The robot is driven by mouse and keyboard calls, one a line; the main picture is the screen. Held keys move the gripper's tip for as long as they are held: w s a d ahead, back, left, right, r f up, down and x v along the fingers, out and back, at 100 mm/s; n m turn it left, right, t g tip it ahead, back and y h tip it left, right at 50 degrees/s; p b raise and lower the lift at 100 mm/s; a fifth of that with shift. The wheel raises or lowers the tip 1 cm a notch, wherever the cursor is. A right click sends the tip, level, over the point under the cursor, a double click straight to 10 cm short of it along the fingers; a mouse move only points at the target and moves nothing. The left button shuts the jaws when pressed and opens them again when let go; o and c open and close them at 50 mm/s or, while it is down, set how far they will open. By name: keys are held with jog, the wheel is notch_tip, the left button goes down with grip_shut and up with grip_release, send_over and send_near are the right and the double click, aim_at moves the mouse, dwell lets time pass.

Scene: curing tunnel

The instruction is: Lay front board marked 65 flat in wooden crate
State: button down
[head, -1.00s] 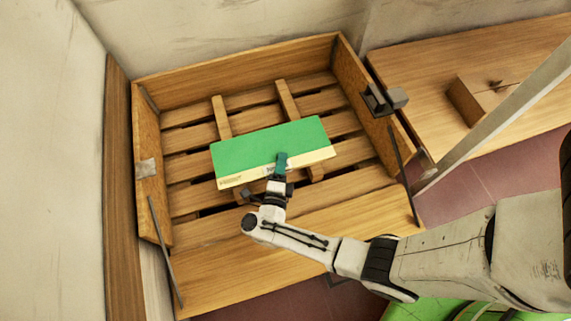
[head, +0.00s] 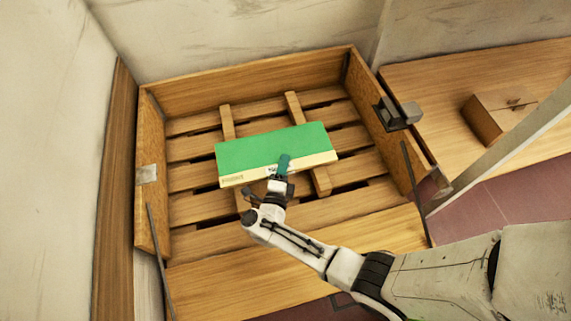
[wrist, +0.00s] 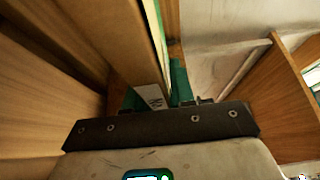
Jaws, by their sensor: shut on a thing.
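The board (head: 265,150) has a green face and a cream front edge with small print; the number cannot be read. It is over the slatted floor of the wooden crate (head: 250,82), inside its walls. My gripper (head: 282,165) is shut on the middle of the board's near edge, with a teal finger on top. I cannot tell whether the board touches the slats. In the wrist view the board (wrist: 135,50) runs away from my gripper between the teal fingers, with a white label (wrist: 155,98) close to the jaws.
The crate's left wall (head: 150,185) and right wall (head: 385,125) stand either side; its near side is low. A wooden table (head: 440,85) with a small wooden box (head: 495,115) is at right. A slanted metal post (head: 500,155) stands near it. Walls close in behind and at left.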

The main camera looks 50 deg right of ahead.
jog(key=shift+f+b, duration=1.3)
jog(key=shift+f, duration=0.3)
jog(key=shift+f, duration=0.65)
jog(key=c, duration=0.9)
grip_release()
jog(key=shift+f, duration=0.1)
jog(key=shift+s+a, duration=0.1)
